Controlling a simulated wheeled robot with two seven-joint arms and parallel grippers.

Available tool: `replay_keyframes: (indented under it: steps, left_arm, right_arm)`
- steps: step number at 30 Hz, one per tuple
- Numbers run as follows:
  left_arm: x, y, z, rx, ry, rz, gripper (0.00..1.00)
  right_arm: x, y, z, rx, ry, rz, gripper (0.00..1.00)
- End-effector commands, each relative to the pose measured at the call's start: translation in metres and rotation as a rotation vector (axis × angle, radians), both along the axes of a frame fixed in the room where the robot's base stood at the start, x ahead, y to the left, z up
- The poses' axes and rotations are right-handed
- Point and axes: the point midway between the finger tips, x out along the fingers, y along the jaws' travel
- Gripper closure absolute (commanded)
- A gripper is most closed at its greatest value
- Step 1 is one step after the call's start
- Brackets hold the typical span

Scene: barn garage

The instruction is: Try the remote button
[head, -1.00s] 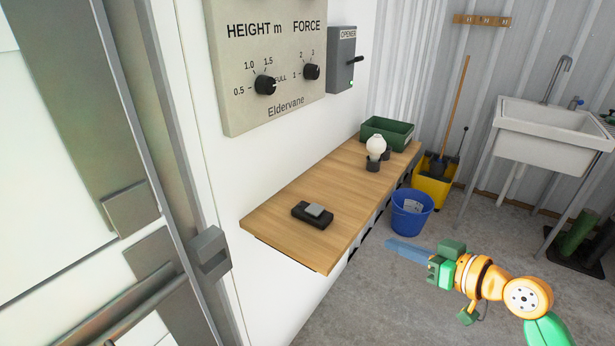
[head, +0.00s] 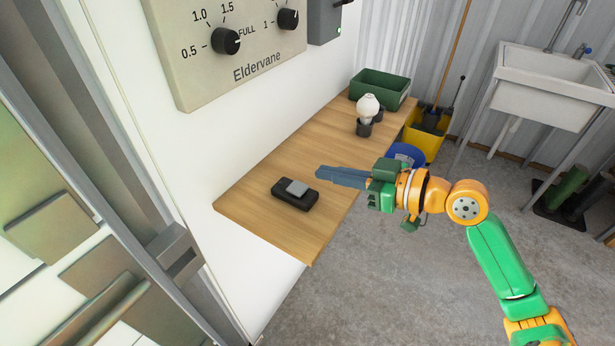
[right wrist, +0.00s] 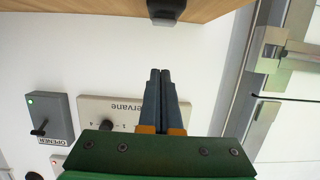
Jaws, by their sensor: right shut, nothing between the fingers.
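The remote is a small black box (head: 296,199) with a raised grey button (head: 298,187) on top. It lies on the wooden shelf (head: 262,224), near its front end. My right gripper (head: 320,173) is shut and empty, with its blue-grey fingers pointing left above the shelf, just right of and apart from the remote in the head view. In the right wrist view the closed fingertips (right wrist: 160,74) point up at the remote (right wrist: 166,10), which is partly cut off by the top edge. My left gripper is in neither view.
A wall panel with knobs (head: 220,75) and a grey opener box (head: 325,22) with a green light hang above the shelf. A light bulb in a holder (head: 367,108) and a green bin (head: 380,88) stand farther back. A blue bucket (head: 408,152) is beside the shelf.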

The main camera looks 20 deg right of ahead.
Motion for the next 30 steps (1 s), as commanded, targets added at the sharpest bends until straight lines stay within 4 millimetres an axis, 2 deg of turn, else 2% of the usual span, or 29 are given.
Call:
replay_keyframes:
  steps: [1, 7, 9, 15, 26, 30]
  left_arm:
    - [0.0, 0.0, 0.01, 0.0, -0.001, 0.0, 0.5]
    - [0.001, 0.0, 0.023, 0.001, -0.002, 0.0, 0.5]
    - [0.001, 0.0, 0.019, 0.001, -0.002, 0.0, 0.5]
    - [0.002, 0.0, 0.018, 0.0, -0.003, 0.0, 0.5]
    - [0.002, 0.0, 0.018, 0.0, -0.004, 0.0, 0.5]
    - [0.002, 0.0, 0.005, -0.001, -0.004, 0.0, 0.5]
  right_arm:
    - [0.009, 0.007, 0.004, 0.006, -0.002, 0.0, 1.0]
    - [0.041, 0.033, -0.008, 0.003, 0.0, 0.001, 1.0]
    - [0.041, 0.032, -0.027, 0.002, 0.005, -0.001, 1.0]
    - [0.04, 0.032, -0.05, 0.0, 0.003, -0.001, 1.0]
    - [0.04, 0.031, -0.053, -0.001, 0.0, -0.002, 1.0]
    - [0.04, 0.031, -0.065, -0.003, 0.0, 0.0, 1.0]
